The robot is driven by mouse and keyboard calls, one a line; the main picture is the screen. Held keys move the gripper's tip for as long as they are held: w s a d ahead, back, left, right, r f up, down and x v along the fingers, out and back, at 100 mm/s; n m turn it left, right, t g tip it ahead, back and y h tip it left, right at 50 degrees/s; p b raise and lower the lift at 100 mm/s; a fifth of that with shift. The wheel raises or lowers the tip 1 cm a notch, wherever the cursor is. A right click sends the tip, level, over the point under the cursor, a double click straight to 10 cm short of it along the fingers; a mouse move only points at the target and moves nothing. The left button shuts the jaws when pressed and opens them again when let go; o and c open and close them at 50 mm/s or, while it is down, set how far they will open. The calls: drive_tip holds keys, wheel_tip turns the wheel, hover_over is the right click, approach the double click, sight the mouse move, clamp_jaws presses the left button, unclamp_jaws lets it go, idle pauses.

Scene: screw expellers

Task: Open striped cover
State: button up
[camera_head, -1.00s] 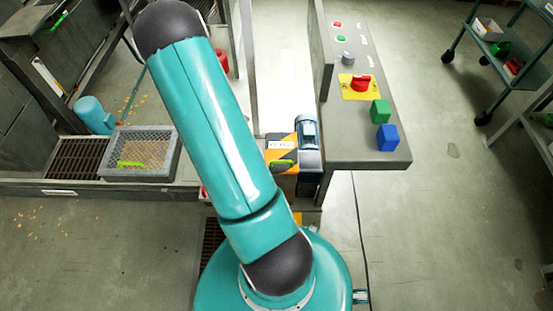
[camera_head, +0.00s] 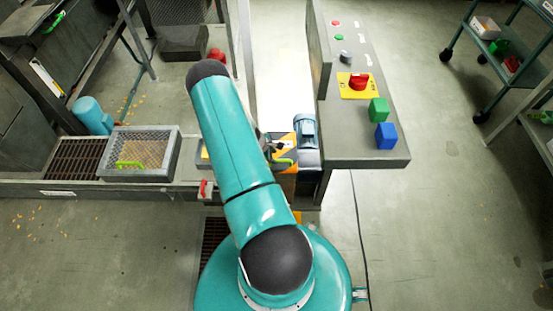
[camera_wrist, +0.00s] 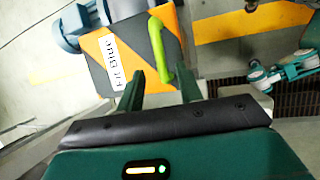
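The striped cover (camera_head: 281,147), orange and dark grey with a white label, lies beside the blue motor and looks closed. In the wrist view the striped cover (camera_wrist: 108,72) fills the upper left, with its bright green bar handle (camera_wrist: 157,45) along its right side. My gripper (camera_wrist: 159,84) is open, its two fingers apart. The near end of the handle appears between the fingertips; I cannot tell whether they touch it. In the head view the green handle (camera_head: 285,161) shows just right of my arm, and my gripper is mostly hidden there.
A blue motor (camera_head: 306,130) stands right of the cover. A control bench (camera_head: 350,147) with a red knob (camera_head: 359,82), a green cube (camera_head: 378,110) and a blue cube (camera_head: 386,137) is further right. A mesh box (camera_head: 140,152) sits at left.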

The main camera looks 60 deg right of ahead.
drive_tip(key=shift+x, duration=2.3)
clamp_jaws()
